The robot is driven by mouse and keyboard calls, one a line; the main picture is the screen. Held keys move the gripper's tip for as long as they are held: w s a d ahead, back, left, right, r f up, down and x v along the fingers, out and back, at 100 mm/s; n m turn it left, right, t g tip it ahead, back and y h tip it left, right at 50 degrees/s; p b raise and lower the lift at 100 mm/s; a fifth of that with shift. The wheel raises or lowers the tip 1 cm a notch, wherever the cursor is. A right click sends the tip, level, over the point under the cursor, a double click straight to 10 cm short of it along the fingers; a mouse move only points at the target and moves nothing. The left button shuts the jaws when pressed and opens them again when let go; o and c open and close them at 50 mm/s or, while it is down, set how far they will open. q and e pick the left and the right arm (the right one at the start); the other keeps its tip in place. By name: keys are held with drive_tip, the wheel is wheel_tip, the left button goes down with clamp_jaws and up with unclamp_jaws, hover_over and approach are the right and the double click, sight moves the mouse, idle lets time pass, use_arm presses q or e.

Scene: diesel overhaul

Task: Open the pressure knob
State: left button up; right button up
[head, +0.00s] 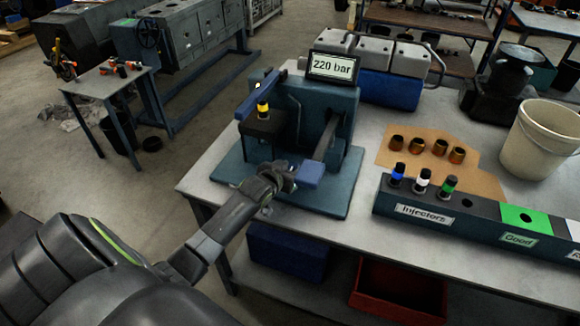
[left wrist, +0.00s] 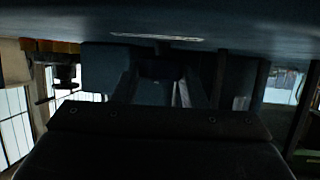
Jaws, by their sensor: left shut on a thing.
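The blue-grey injector tester (head: 340,197) stands on the workbench, and its display (head: 333,67) reads 220 bar. An injector with a yellow band (head: 263,109) sits upright in its holder. My left gripper (head: 286,177) is low at the front of the tester, just left of the lever's blue grip (head: 311,173). It is shut on what appears to be the pressure knob, which the fingers largely hide. In the left wrist view the dark fingers (left wrist: 155,88) reach in beneath a blue-grey surface, and the held part is too dark to make out. My right gripper is not in view.
An injector rack (head: 410,212) with several injectors stands to the right, beside brown cardboard (head: 480,178) holding copper-coloured cups. A white bucket (head: 541,140) stands at the bench's right. The pump lever (head: 326,142) slopes down close to my gripper. A red bin (head: 398,290) is below the bench.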

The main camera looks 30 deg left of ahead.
use_arm(q)
drive_tip(key=shift+d+r+n+y+p, duration=0.1)
drive_tip(key=shift+d+n+y+p, duration=0.05)
drive_tip(key=shift+n+y+p, duration=0.6)
drive_tip(key=shift+d+n+y+b, duration=0.1)
drive_tip(key=shift+n+y+b, duration=0.3)
drive_tip(key=shift+n+y, duration=0.25)
drive_tip(key=n+y+b, duration=0.1)
drive_tip(key=n+g+y+b, duration=0.1)
drive_tip(key=b, duration=0.1)
drive_tip(key=n+g+y+b, duration=0.1)
drive_tip(key=shift+w+d+f+y, duration=0.2)
drive_tip(key=shift+f+y, duration=0.1)
drive_tip(key=shift+r+n+g+y+b, duration=0.2)
drive_tip(key=shift+n+g+y+b, duration=1)
drive_tip(key=shift+b, duration=0.25)
drive_tip(key=o, duration=1)
